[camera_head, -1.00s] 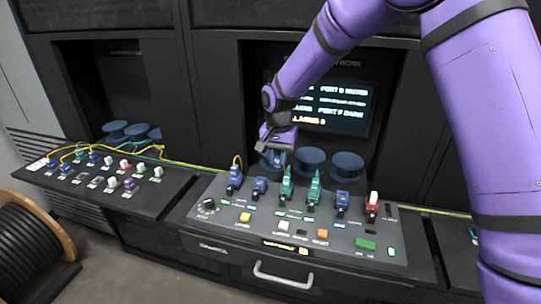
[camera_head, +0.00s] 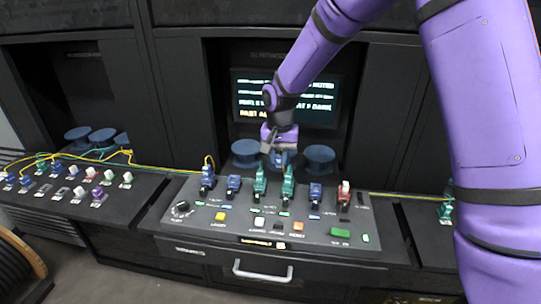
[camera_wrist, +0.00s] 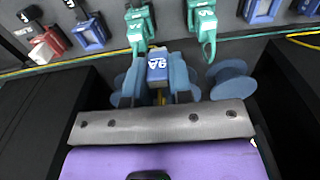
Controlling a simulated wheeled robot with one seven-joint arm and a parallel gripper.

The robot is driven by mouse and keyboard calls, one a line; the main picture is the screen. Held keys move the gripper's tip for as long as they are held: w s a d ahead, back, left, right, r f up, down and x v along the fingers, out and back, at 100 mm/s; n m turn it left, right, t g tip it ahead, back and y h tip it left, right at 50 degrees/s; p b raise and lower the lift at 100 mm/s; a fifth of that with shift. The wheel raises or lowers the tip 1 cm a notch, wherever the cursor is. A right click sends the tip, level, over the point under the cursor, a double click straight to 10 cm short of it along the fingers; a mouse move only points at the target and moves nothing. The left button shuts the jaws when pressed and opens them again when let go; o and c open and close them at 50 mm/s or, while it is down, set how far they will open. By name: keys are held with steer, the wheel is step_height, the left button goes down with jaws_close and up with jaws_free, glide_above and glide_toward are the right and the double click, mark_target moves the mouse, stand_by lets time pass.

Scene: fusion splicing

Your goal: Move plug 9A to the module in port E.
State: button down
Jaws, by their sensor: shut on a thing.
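Plug 9A is a small blue plug with a white "9A" label (camera_wrist: 157,70). My gripper (camera_wrist: 157,88) is shut on it, with one grey-blue finger on each side. In the head view my gripper (camera_head: 279,150) is above and behind the console's row of modules, with the plug partly hidden. The row holds two blue modules (camera_head: 207,177) at left, two green modules (camera_head: 288,182), a blue module (camera_head: 315,192) and a red-and-white module (camera_head: 344,193). The gripper is apart from them. I cannot read which module is in port E.
Dark blue spools (camera_head: 319,158) stand behind the row, close to my gripper. A lit screen (camera_head: 310,97) is behind. A side shelf (camera_head: 110,212) at left carries several small plugs. A yellow cable (camera_wrist: 95,61) runs across near the modules.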

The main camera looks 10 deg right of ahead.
glide_above(316, 190)
steer(key=shift+w+f, duration=0.1)
steer(key=shift+f, duration=3.05)
steer(key=shift+f, duration=0.55)
steer(key=c, duration=0.9)
jaws_free()
steer(key=shift+c, duration=0.2)
step_height(316, 190, up, 11)
